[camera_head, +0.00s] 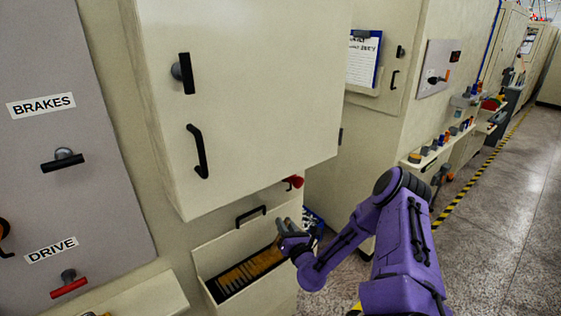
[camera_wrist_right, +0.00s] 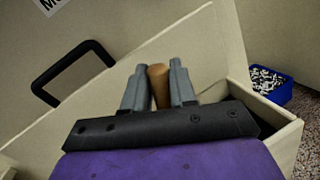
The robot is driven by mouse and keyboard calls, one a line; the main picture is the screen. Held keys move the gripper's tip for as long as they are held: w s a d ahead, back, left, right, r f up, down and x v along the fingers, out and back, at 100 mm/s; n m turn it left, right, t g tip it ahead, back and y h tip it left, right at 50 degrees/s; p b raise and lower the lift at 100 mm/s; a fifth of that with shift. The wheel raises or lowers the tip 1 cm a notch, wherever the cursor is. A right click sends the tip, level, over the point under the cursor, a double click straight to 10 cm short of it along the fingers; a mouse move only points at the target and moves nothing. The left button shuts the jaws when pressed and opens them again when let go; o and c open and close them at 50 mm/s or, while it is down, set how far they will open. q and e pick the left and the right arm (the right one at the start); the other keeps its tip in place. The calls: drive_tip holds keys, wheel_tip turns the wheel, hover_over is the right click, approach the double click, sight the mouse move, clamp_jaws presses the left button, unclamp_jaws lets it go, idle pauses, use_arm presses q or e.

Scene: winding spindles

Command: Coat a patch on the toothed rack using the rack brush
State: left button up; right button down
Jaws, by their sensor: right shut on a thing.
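My right gripper (camera_head: 284,226) is at the right end of an open drawer low on the cabinet. In the right wrist view its two grey fingers (camera_wrist_right: 158,70) are shut on a brown, rounded handle (camera_wrist_right: 159,84), which I take for the rack brush. The brush's bristle end is hidden. In the head view a yellow-brown strip with dark slots (camera_head: 248,270), which looks like the toothed rack, lies inside the drawer (camera_head: 205,262). I cannot tell whether the brush touches it. My left gripper is out of view.
A cabinet box with black handles (camera_head: 199,152) overhangs the drawer. A red knob (camera_head: 293,181) sits near its lower corner. A blue bin of small parts (camera_wrist_right: 268,84) stands right of the drawer. The aisle floor (camera_head: 500,215) at right is clear.

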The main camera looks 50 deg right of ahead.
drive_tip(key=shift+s+d+r+p, duration=0.15)
drive_tip(key=shift+d+p, duration=0.15)
drive_tip(key=shift+d, duration=0.25)
drive_tip(key=shift+s+d, duration=0.2)
drive_tip(key=shift+d, duration=0.6)
drive_tip(key=shift+s+d+p, duration=0.65)
drive_tip(key=shift+s+d, duration=0.2)
drive_tip(key=shift+d, duration=2.8)
wheel_tip(320, 180, up, 6)
drive_tip(key=p, duration=0.2)
drive_tip(key=shift+a+p, duration=0.1)
drive_tip(key=shift+p, duration=0.2)
